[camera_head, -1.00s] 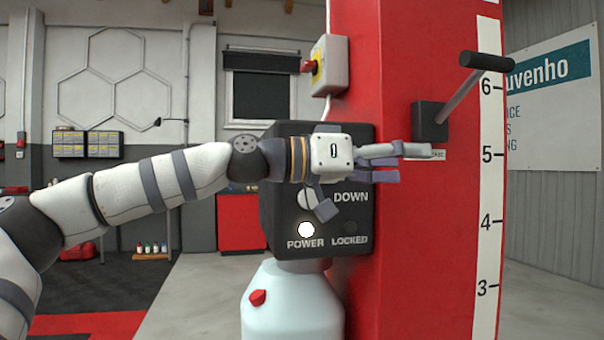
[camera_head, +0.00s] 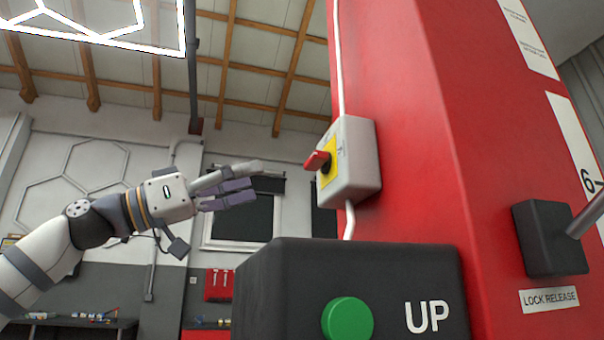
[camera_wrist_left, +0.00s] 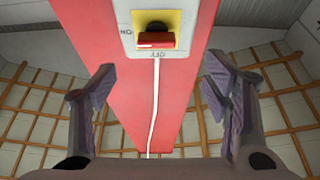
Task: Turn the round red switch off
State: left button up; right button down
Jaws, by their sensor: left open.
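The red switch (camera_head: 318,160) sticks out from a yellow plate on a white-grey box (camera_head: 353,165), which is fixed to the red column. In the left wrist view the red switch (camera_wrist_left: 156,39) lies ahead, near the top centre, with its handle crosswise on the yellow plate. Lettering on the box beside and below it is hard to read. My left gripper (camera_head: 256,176) is open and empty, to the left of the switch and apart from it, pointing right. In the left wrist view its two fingers (camera_wrist_left: 157,88) stand wide apart, below the switch. My right gripper is out of view.
The red column (camera_head: 420,150) fills the right. A black control box (camera_head: 300,265) with a green button (camera_head: 347,319) marked UP stands below the switch. A black lever mount (camera_head: 550,238) is at the far right. A white cable runs above and below the switch box.

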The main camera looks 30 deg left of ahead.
aim_at(308, 162)
pick_arm(q)
jog(key=x, duration=1.1)
jog(key=shift+d, duration=0.45)
jog(key=shift+c, duration=0.2)
jog(key=shift+a, duration=0.1)
jog(key=c, duration=1.1)
